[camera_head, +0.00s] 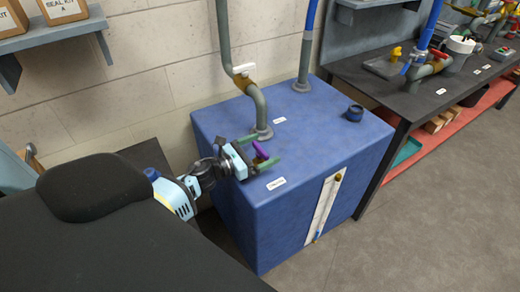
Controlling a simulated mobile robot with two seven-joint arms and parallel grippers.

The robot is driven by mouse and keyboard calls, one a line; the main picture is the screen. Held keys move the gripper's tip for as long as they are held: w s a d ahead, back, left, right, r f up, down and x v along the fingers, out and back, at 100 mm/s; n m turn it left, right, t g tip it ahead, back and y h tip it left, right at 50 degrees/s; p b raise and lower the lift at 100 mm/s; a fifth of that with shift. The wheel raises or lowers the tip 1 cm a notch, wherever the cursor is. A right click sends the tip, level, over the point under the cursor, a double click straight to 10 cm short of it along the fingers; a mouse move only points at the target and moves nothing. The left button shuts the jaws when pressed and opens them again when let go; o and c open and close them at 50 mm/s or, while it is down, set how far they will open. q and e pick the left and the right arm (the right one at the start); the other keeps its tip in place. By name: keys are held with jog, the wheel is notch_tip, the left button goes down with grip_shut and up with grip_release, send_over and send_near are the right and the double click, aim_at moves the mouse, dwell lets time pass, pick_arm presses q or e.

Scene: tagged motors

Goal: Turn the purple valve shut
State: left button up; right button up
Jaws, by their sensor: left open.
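The purple valve handle (260,149) shows as a short purple bar above the top of the blue tank (300,210), near the foot of a grey pipe (262,112). My left gripper (264,153) reaches in from the left, just over the tank top. Its greenish fingers are spread, with the purple handle between them in this view. I cannot tell whether a finger touches the handle. The valve's body is mostly hidden by the gripper. My right gripper is not in view.
A blue pipe (306,45) rises from the tank's back corner. A dark blue cap (355,112) stands on the tank's right side. A dark workbench (400,95) with pipes and a grey tray (385,66) stands at the right. The grey floor in front is clear.

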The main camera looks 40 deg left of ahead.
pick_arm(q)
jog(key=shift+c, duration=0.2)
jog(key=c, duration=0.9)
jog(key=shift+c, duration=0.2)
